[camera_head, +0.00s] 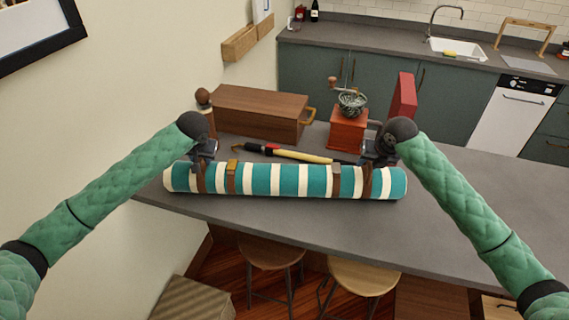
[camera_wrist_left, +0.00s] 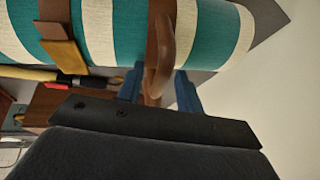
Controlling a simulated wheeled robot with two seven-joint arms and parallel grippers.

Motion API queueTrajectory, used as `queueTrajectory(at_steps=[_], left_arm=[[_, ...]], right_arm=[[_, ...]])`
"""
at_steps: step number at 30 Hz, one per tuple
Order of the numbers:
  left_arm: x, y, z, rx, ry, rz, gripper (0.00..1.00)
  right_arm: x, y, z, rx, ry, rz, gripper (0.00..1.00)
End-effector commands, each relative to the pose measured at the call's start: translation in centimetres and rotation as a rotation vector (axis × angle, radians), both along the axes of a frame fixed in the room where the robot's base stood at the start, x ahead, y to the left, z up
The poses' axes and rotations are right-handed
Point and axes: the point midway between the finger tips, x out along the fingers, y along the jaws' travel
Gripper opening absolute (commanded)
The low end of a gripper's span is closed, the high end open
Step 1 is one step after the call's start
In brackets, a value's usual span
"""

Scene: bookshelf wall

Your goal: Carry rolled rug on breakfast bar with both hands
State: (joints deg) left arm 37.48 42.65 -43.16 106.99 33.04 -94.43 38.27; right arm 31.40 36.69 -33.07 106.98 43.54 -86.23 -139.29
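The rolled rug (camera_head: 290,180), striped teal and white, lies lengthwise along the grey breakfast bar (camera_head: 440,225), near its front edge. Brown straps go round it, with a brown loop handle toward each end. My left gripper (camera_head: 201,160) is at the rug's left end. In the left wrist view its blue fingers (camera_wrist_left: 160,90) are close in on both sides of the brown handle (camera_wrist_left: 162,50) on the rug (camera_wrist_left: 100,30). My right gripper (camera_head: 375,158) is at the rug's right end, by the other handle; its fingers are too small and dark to read.
Behind the rug are a wooden box (camera_head: 258,113), a yellow-handled tool (camera_head: 300,155), a red-brown coffee grinder (camera_head: 347,130) and a red box (camera_head: 403,97). Stools (camera_head: 365,276) stand below the front edge. The bar's right side is clear.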

Motion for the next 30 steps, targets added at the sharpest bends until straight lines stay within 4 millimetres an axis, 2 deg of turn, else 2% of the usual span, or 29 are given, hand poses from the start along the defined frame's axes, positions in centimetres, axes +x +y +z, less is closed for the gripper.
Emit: queueTrajectory(at_steps=[8, 11, 21, 30], left_arm=[[-0.3, -0.2, 0.7, 0.000, -0.001, 0.000, 0.36], [-0.7, -0.4, 1.9, -0.001, -0.002, -0.001, 0.36], [-3.2, -1.6, 7.7, -0.001, -0.003, -0.002, 0.36], [-4.5, -2.1, 10.6, 0.000, -0.002, 0.000, 0.36]], right_arm=[[0.0, 0.0, 0.0, 0.000, 0.000, 0.000, 0.36], [0.0, 0.0, 0.0, 0.000, 0.000, 0.000, 0.36], [0.0, 0.0, 0.0, 0.000, 0.000, 0.000, 0.36], [0.0, 0.0, 0.0, 0.000, 0.000, 0.000, 0.36]])
